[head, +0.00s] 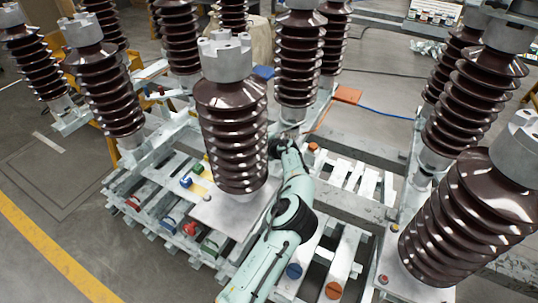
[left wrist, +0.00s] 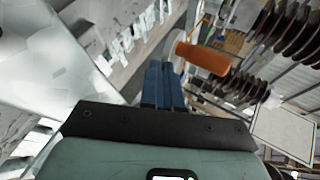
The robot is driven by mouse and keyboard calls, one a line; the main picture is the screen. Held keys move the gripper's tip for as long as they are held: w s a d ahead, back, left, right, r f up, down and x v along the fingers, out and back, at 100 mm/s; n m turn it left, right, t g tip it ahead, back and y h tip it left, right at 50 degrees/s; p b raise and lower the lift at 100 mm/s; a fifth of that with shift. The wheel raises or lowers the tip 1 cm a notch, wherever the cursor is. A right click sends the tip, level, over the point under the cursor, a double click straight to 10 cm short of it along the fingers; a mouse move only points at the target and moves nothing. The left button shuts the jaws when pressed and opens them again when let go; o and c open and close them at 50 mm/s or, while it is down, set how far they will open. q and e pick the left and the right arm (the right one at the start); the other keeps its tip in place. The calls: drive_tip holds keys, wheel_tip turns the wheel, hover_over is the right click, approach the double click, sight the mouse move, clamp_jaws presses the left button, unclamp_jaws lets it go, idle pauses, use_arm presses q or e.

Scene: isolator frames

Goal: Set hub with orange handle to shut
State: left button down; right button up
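In the left wrist view, an orange handle (left wrist: 203,58) extends to the right from a pale round hub (left wrist: 175,46). My left gripper (left wrist: 160,66) has blue fingers side by side with no clear gap between them, so it looks shut. Its tips are just left of the handle and close to the hub; I cannot tell whether they touch. Nothing shows between the fingers. In the head view, my pale green arm reaches up from the bottom middle, and its gripper is hidden. I cannot pick out this handle surely in the head view. My right gripper is not in view.
In the head view, a tall brown ribbed insulator (head: 232,130) stands just left of my arm, and another (head: 470,215) stands at the right. Slatted metal frames surround their bases. An orange knob (head: 333,290) and a blue knob (head: 294,271) sit at the bottom. Open floor lies at the left.

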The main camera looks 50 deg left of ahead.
use_arm(q)
drive_tip(key=shift+w+a+p, duration=0.1)
drive_tip(key=shift+a+p, duration=0.35)
drive_tip(key=shift+a, duration=0.7)
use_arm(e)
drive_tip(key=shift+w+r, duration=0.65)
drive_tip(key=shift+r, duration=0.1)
use_arm(q)
drive_tip(key=shift+d, duration=0.1)
